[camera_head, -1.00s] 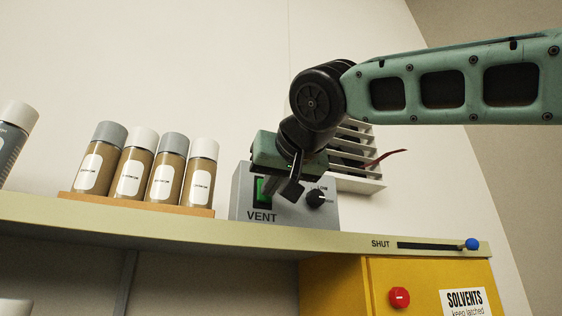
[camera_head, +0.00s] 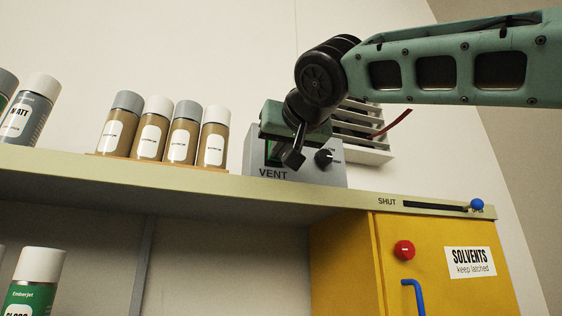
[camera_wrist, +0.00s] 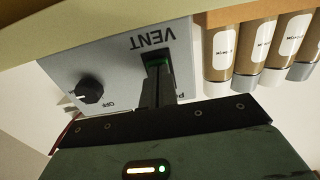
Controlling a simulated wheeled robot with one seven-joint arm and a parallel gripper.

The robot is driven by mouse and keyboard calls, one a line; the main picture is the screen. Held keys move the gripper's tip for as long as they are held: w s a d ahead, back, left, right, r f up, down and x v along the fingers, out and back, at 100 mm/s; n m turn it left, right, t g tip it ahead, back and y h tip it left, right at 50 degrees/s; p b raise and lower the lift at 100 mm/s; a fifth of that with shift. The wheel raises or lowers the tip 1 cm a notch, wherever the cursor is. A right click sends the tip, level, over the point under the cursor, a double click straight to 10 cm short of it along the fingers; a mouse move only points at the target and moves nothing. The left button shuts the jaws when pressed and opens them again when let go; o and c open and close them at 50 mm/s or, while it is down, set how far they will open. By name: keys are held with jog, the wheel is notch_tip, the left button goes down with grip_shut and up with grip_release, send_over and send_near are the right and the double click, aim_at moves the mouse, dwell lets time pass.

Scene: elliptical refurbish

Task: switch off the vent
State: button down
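The vent control box (camera_head: 318,175) is grey, labelled VENT, and stands on the shelf. Its green rocker switch (camera_head: 271,152) is partly hidden by my gripper in the head view; green also shows just beyond my fingertips in the wrist view (camera_wrist: 157,59). A black knob (camera_head: 324,158) sits to the right of the switch, and shows in the wrist view (camera_wrist: 90,90) too. My gripper (camera_wrist: 156,80) is shut and empty, its fingers together. Its tips (camera_head: 293,158) are in front of the box at the switch; whether they touch it cannot be told.
Several brown spray cans (camera_head: 182,140) stand in a row left of the box. A white louvred vent (camera_head: 365,130) with a red streamer is on the wall behind. A yellow solvents cabinet (camera_head: 345,265) with a red button is below right. A blue-knobbed slider (camera_head: 435,206) lies along the shelf edge.

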jog(key=b, duration=0.2)
jog(key=shift+w+f+t+b, duration=0.25)
jog(key=shift+f+t+b, duration=0.15)
jog(key=shift+w, duration=0.15)
